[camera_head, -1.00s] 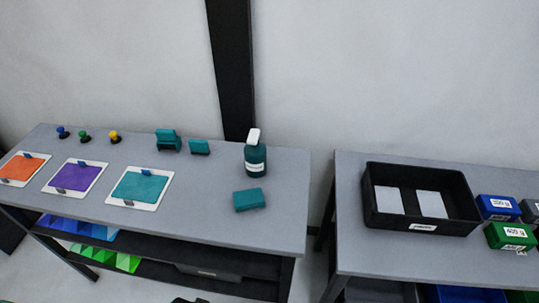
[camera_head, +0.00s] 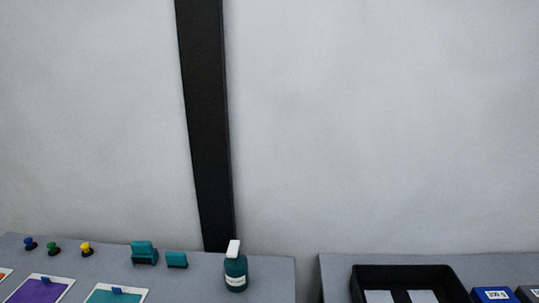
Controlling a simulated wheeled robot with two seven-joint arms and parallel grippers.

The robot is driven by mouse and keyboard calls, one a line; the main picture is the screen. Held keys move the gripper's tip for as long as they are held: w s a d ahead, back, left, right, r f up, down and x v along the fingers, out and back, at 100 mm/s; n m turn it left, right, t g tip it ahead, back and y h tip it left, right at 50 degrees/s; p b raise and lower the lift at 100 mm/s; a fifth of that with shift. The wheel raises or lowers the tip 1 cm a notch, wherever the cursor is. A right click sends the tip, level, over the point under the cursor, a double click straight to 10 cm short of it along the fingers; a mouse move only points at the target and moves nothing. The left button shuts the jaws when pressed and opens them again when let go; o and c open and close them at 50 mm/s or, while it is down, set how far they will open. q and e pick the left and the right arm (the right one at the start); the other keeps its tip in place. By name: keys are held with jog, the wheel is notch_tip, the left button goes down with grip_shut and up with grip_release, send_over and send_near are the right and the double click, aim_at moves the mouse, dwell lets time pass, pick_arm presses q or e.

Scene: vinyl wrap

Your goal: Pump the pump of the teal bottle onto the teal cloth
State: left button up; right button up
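The teal bottle (camera_head: 236,272) stands upright near the right end of the left table, with a white pump head (camera_head: 234,248) on top and a pale label on its front. The teal cloth is not clearly in view now; the table area in front of the bottle is cut off by the lower picture edge. Neither of my grippers shows.
Left of the bottle are two teal blocks (camera_head: 144,252) and several small knobs (camera_head: 86,249). Teal (camera_head: 118,294) and purple (camera_head: 42,289) sheets on white boards are partly cut off. A gap separates the right table (camera_head: 335,270), which bears a black tray (camera_head: 405,270).

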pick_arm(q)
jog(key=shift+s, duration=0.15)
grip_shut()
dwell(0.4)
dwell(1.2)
